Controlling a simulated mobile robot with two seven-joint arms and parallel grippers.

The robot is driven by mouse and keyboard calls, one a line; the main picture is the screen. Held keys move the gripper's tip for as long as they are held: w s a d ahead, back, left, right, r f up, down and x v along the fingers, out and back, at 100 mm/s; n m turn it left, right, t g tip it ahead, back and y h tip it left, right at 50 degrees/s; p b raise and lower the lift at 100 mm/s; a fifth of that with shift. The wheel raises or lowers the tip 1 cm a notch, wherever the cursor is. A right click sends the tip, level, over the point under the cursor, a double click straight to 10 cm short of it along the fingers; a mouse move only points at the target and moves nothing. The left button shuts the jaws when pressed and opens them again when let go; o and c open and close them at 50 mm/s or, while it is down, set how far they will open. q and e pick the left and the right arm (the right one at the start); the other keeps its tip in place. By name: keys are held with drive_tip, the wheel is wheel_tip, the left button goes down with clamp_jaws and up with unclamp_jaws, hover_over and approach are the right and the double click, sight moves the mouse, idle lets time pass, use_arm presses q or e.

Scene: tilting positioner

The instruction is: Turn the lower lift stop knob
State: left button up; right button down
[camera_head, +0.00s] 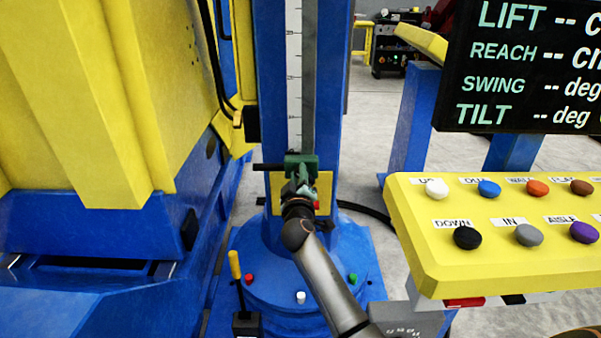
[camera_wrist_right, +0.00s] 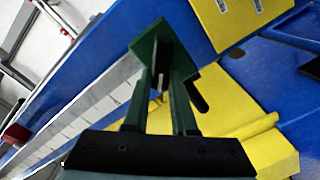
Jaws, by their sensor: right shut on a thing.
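My right gripper (camera_head: 300,180) reaches up from the bottom at the foot of the blue column (camera_head: 270,80) and is shut at the lower lift stop. A dark green block (camera_head: 301,160) shows just beyond it, at the lower end of the white scale (camera_head: 294,70). In the right wrist view, the fingers (camera_wrist_right: 166,95) run up to dark green parts (camera_wrist_right: 150,42) in front of the column. The knob between the fingers is mostly hidden, and its turn angle cannot be told. My left gripper is not in view.
A yellow button panel (camera_head: 420,230) stands at right, below a black display (camera_head: 520,65). A large yellow and blue machine (camera_head: 110,90) fills the left. A yellow-handled lever (camera_head: 235,265) stands near the round blue base (camera_head: 310,285). A black rod (camera_head: 268,167) sticks out left of the stop.

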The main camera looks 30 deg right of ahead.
drive_tip(key=n, duration=0.2)
drive_tip(key=n+p, duration=0.1)
drive_tip(key=n, duration=0.1)
drive_tip(key=shift+w+a+f+n, duration=0.15)
drive_tip(key=shift+f+n, duration=0.05)
drive_tip(key=shift+n, duration=0.1)
drive_tip(key=shift+f+n+p, duration=0.2)
drive_tip(key=shift+n+p, duration=0.05)
drive_tip(key=shift+n, duration=0.7)
drive_tip(key=shift+f+n+p, duration=0.15)
drive_tip(key=shift+n+p, duration=0.1)
drive_tip(key=shift+n, duration=0.7)
drive_tip(key=c, duration=0.7)
unclamp_jaws()
drive_tip(key=shift+f, duration=0.15)
drive_tip(key=shift+a, duration=0.1)
drive_tip(key=v, duration=1.2)
drive_tip(key=shift+a+p, duration=0.15)
drive_tip(key=shift+p, duration=0.25)
